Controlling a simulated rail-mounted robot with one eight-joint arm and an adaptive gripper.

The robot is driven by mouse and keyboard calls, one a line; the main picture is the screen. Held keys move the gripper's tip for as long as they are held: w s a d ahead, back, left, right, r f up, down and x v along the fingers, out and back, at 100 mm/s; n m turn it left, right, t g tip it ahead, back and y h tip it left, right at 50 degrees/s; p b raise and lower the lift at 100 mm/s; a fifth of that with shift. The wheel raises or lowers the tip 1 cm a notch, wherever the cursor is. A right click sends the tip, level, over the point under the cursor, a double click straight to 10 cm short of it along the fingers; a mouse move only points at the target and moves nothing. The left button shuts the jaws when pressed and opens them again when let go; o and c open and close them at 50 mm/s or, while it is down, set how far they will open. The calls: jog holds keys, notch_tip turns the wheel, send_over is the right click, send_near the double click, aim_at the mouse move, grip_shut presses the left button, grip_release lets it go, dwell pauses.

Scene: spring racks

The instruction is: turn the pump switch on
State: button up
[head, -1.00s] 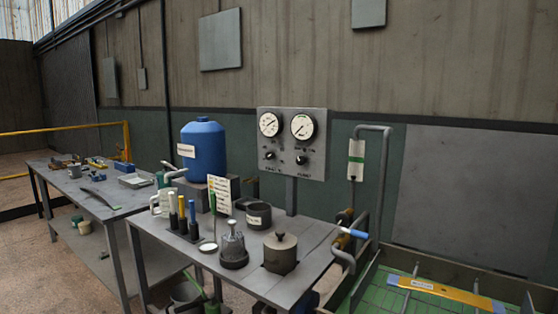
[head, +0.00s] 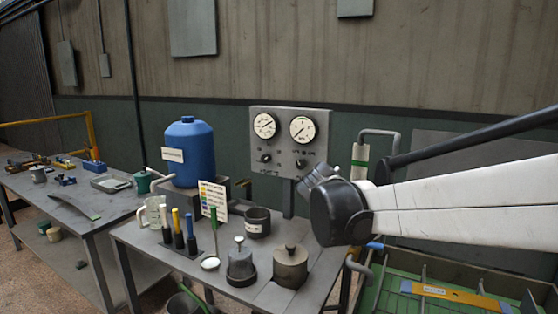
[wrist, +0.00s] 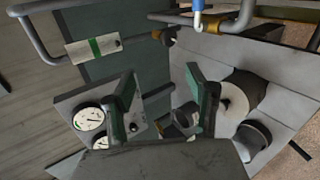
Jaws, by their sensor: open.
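A grey control panel (head: 254,135) stands behind the bench with two round gauges and two black knobs below them, a left knob (head: 265,158) and a right knob (head: 301,164). Their labels are too small to read, so I cannot tell which is the pump switch. The panel (wrist: 68,104) also shows at the left of the wrist view, tilted, with a black knob (wrist: 133,127) partly beside my left finger. My gripper (wrist: 165,98) is open with nothing between its fingers. In the head view it is just right of the panel, partly hidden by my wrist.
A bent pipe (head: 378,133) rises right of the panel. A green tray (head: 385,290) lies at right.

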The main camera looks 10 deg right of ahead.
jog(key=w+a+r+n+t+h+p, duration=0.15)
jog(key=w+n, duration=0.25)
jog(key=w, duration=0.6)
jog(key=n+t+h+p, duration=0.2)
jog(key=n+t+p, duration=0.3)
jog(key=n, duration=0.5)
send_near(300, 166)
jog(key=shift+g, duration=0.35)
jog(key=p+x, duration=0.1)
jog(key=x, duration=0.2)
jog(key=p+x, duration=0.1)
jog(key=x, duration=0.3)
jog(key=p+x, duration=0.2)
jog(key=x, duration=0.1)
jog(key=shift+w+r, duration=0.35)
jog(key=c, duration=1.2)
jog(key=shift+o, duration=0.2)
